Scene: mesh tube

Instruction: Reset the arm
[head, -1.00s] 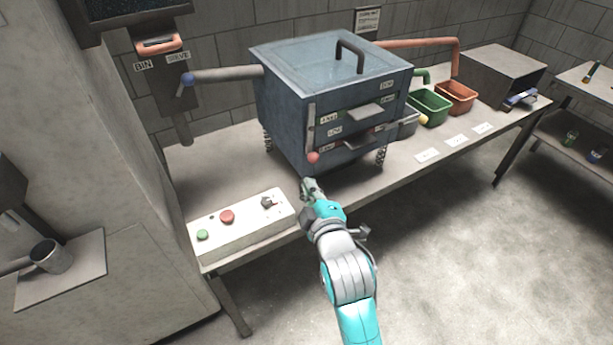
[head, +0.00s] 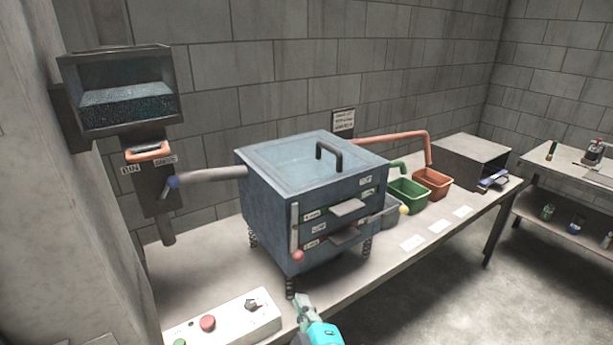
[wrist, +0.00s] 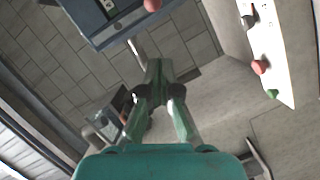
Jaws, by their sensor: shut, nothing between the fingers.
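My gripper (head: 302,300) shows at the bottom of the head view, by the front edge of the table, just below the blue-grey sieve box (head: 270,235). In the wrist view my gripper (wrist: 158,66) has its green fingers drawn together at the tips, with nothing between them. The teal arm link (head: 325,334) behind it is mine, and most of the arm is out of the head view. In the wrist view the sieve box (wrist: 95,22) is at the top, apart from the fingers.
A control panel (head: 235,322) with buttons and a knob lies left of my gripper. The table (head: 350,278) also carries a green bin (head: 408,195), an orange bin (head: 432,183) and a dark open box (head: 470,160). A hopper (head: 120,95) hangs on the wall.

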